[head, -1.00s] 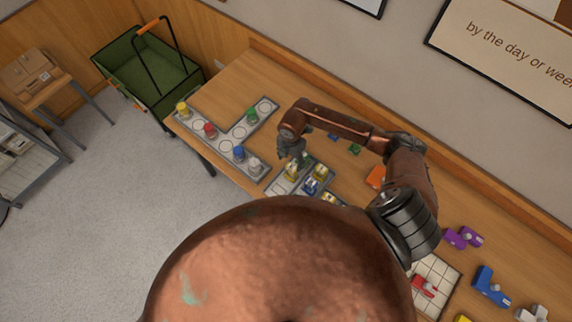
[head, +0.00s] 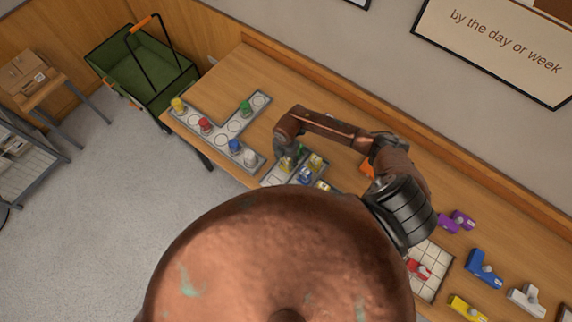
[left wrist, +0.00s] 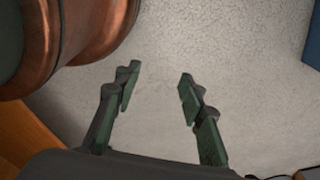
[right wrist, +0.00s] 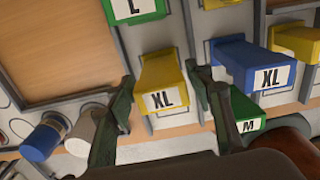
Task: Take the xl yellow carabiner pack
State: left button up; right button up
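The yellow XL pack (right wrist: 162,92), a block with a white XL label, stands in a grey tray (right wrist: 163,120) in the right wrist view. My right gripper (right wrist: 161,78) is open, with one finger on each side of this pack; I cannot tell whether the fingers touch it. In the head view my right gripper (head: 287,160) is low over the tray, and the pack (head: 284,165) is partly hidden by it. My left gripper (left wrist: 157,80) is open and empty above the pale floor in the left wrist view.
A blue XL pack (right wrist: 250,66) stands close to the right finger, with a green M pack (right wrist: 246,112) nearby. A green L pack (right wrist: 136,8) is behind. Blue (right wrist: 42,138) and white (right wrist: 82,132) pegs stand at left. A green cart (head: 150,75) is beyond the table.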

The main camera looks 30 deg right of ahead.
jog(key=shift+s, duration=0.15)
jog(key=c, duration=0.5)
jog(key=shift+c, duration=1.4)
pick_arm(q)
jog(key=shift+s, duration=0.2)
pick_arm(e)
grip_shut()
jog(key=shift+r, duration=0.1)
